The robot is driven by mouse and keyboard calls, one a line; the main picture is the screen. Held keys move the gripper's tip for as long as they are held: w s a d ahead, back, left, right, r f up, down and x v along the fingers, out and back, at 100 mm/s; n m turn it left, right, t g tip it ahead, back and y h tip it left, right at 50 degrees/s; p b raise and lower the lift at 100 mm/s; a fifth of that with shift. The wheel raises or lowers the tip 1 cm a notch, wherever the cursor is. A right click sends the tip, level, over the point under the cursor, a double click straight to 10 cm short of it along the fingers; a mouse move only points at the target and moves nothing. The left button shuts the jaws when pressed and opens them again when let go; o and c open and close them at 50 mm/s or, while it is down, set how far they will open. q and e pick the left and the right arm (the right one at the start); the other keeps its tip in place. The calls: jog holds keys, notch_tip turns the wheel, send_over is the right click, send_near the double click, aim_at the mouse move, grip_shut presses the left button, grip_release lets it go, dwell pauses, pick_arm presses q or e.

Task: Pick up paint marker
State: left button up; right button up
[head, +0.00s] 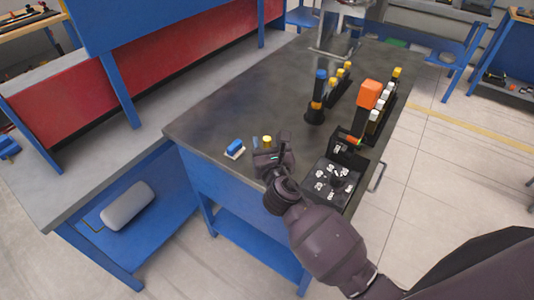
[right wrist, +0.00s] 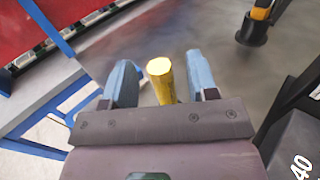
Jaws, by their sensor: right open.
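A yellow cylinder (head: 267,139), which looks like the paint marker, stands near the front edge of the dark tabletop in the head view. In the right wrist view the yellow marker (right wrist: 160,80) is upright between the two blue-grey fingers, with visible gaps on both sides. My right gripper (head: 267,150) reaches in from the lower right, low over the table, and also shows in the right wrist view (right wrist: 160,76). It is open around the marker and not closed on it. The marker's lower part is hidden by the gripper. My left gripper is out of view.
A blue and white block (head: 235,148) lies left of the marker. A black box with white labels (head: 334,181) is close on the right. Racks with coloured items and a large orange block (head: 369,95) stand behind. The tabletop's left middle is clear.

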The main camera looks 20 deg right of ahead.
jog(key=shift+w+d, duration=0.1)
jog(key=shift+w, duration=0.45)
grip_shut()
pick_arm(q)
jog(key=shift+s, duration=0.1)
pick_arm(e)
jog(key=shift+r, duration=0.55)
notch_tip(320, 180, up, 7)
jog(key=p, duration=0.2)
jog(key=shift+r+p, duration=0.15)
jog(key=shift+p, duration=0.15)
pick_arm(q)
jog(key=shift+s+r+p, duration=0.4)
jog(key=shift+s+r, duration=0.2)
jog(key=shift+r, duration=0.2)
pick_arm(e)
notch_tip(320, 180, up, 12)
jog(key=shift+f, duration=0.2)
